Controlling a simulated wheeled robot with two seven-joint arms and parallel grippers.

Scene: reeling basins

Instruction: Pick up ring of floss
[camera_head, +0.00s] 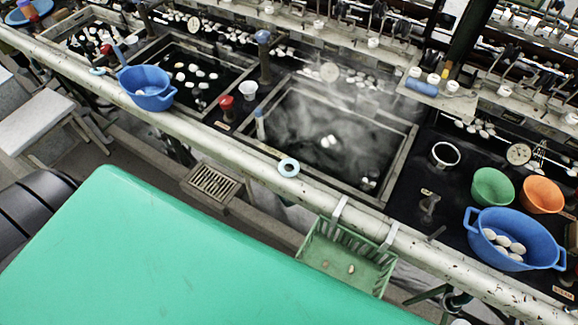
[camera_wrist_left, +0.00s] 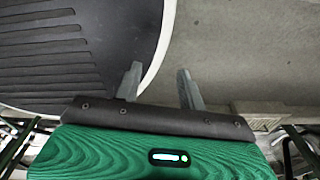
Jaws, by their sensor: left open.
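Another similar ring (camera_head: 97,71) lies by the rail at the upper left, partly hidden near the blue scoop. My left gripper (camera_wrist_left: 158,70) shows only in the left wrist view. Its two grey fingers are apart with nothing between them, over bare grey floor and a dark ridged surface. No ring shows in that view. My right gripper is in neither view.
The pale rail (camera_head: 230,130) runs diagonally before the basins. A steaming basin (camera_head: 330,130) holds white cocoons. A green basket (camera_head: 345,262) hangs from the rail. A blue tub (camera_head: 478,222) stands at right by green (camera_head: 492,187) and orange (camera_head: 541,194) bowls.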

